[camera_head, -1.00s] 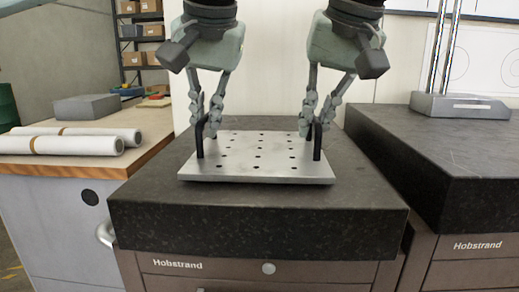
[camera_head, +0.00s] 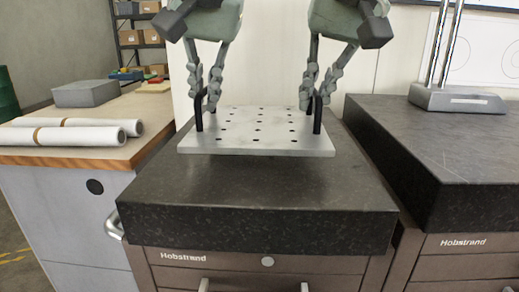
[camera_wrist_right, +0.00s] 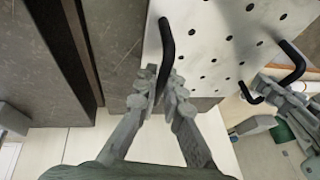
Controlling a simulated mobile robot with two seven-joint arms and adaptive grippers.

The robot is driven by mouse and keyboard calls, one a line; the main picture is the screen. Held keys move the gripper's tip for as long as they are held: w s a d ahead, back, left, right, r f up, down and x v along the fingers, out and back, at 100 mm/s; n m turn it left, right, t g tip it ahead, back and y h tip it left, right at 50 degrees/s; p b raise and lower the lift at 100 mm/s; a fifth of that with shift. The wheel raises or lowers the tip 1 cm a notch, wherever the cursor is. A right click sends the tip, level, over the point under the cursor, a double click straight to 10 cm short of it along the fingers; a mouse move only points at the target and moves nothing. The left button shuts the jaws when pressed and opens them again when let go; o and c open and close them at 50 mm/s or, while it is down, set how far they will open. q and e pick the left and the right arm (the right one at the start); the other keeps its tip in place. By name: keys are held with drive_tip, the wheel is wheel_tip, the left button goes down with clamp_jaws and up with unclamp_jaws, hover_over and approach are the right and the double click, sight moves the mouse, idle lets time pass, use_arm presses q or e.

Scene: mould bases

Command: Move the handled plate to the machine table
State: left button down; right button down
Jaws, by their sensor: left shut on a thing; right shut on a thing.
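The handled plate (camera_head: 258,132) is a flat silver plate with rows of holes and a black handle at each side. In the head view it hangs level above a dark granite block, with a shadow under its front edge. My left gripper (camera_head: 206,98) is shut on the left handle (camera_head: 198,116). My right gripper (camera_head: 314,98) is shut on the right handle (camera_head: 317,117). In the right wrist view my right gripper (camera_wrist_right: 163,92) closes around its black handle (camera_wrist_right: 166,45). The plate's far edge is partly hidden by the fingers. I cannot tell which surface is the machine table.
The granite block (camera_head: 250,215) stands on a brown Hobstrand cabinet (camera_head: 190,260). A second dark slab (camera_head: 440,150) at the right carries a stand with metal posts (camera_head: 458,98). A wooden bench (camera_head: 70,155) at the left holds white rolls (camera_head: 60,138) and a grey block (camera_head: 85,93).

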sight(212, 114)
use_arm(q)
drive_tip(key=shift+a, duration=0.1)
use_arm(e)
drive_tip(key=shift+w, duration=0.1)
